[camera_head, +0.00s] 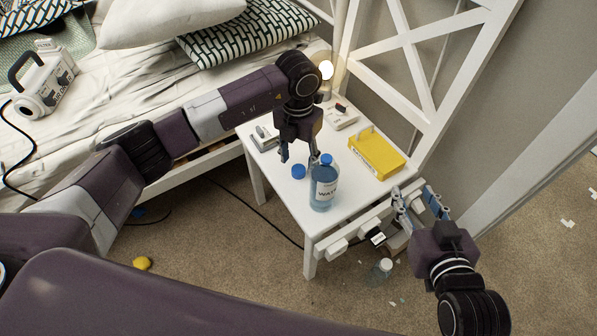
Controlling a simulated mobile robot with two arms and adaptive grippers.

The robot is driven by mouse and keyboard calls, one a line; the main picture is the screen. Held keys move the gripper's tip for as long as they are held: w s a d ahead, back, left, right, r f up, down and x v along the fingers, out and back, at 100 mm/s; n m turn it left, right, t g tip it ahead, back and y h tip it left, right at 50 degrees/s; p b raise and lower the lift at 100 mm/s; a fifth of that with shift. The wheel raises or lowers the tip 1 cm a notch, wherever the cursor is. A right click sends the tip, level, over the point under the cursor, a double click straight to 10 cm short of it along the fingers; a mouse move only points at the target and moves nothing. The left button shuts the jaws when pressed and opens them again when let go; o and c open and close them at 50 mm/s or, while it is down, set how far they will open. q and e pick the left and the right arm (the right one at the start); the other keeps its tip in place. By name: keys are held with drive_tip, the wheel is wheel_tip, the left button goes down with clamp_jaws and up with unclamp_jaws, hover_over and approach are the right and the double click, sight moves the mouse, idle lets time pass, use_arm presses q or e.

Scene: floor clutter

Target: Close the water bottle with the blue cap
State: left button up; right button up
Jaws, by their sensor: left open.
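The water bottle (324,190) stands upright on the white bedside table (350,212), with blue liquid and a label. Its top looks blue; I cannot tell whether that is a cap or the neck. A round blue cap (298,171) lies on the table just left of the bottle. My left gripper (299,160) is open and points down above the cap, its fingers apart on either side and its right finger close to the bottle's top. It holds nothing that I see. My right gripper (417,192) is open and empty beyond the table's right front edge.
A yellow box (376,155) lies on the table at the right. A bottle (382,268) and a yellow object (142,263) are on the floor.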

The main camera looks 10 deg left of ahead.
sight(298, 171)
use_arm(q)
wheel_tip(298, 171, down, 3)
drive_tip(key=shift+r+b, duration=0.1)
drive_tip(key=shift+b, duration=0.2)
use_arm(e)
drive_tip(key=r, duration=0.1)
drive_tip(key=w+r+t, duration=0.1)
drive_tip(key=a+r+t, duration=0.1)
drive_tip(key=r, duration=0.1)
drive_tip(key=shift+w+r+y, duration=0.1)
drive_tip(key=shift+w+y, duration=0.3)
use_arm(q)
drive_tip(key=c, duration=0.8)
